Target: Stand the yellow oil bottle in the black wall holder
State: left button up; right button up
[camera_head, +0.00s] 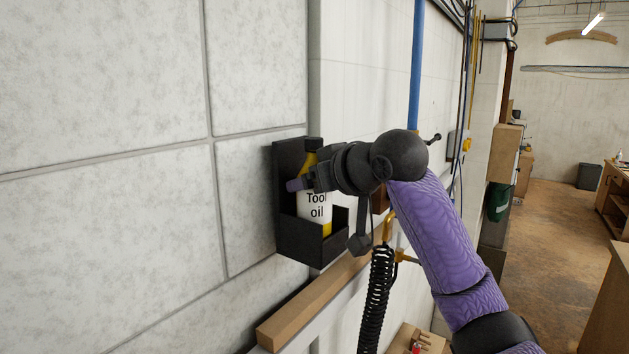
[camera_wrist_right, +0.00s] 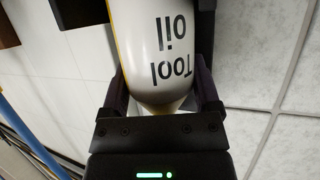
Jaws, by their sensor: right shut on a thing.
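The yellow oil bottle (camera_head: 314,212) has a black cap, a yellow neck and a white label reading "Tool oil". In the head view it stands upright within the black wall holder (camera_head: 299,240), its lower part behind the holder's front wall. Whether its base touches the holder's floor is hidden. My right gripper (camera_head: 304,182) is shut on the bottle's upper part, just below the neck. In the right wrist view the bottle (camera_wrist_right: 155,50) sits between the two fingers (camera_wrist_right: 161,95), upside down in the picture. My left gripper is in neither view.
A wooden rail (camera_head: 310,305) runs along the wall below the holder. A black coiled hose (camera_head: 376,300) with a brass fitting hangs right of the holder, near my right arm. A blue pipe (camera_head: 416,65) runs up the wall. The tiled wall to the left is bare.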

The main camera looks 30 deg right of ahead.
jog(key=shift+f+b, duration=0.3)
jog(key=shift+f, duration=0.15)
jog(key=shift+f, duration=0.35)
jog(key=o, duration=1.3)
jog(key=shift+s, duration=0.1)
jog(key=shift+b, duration=0.3)
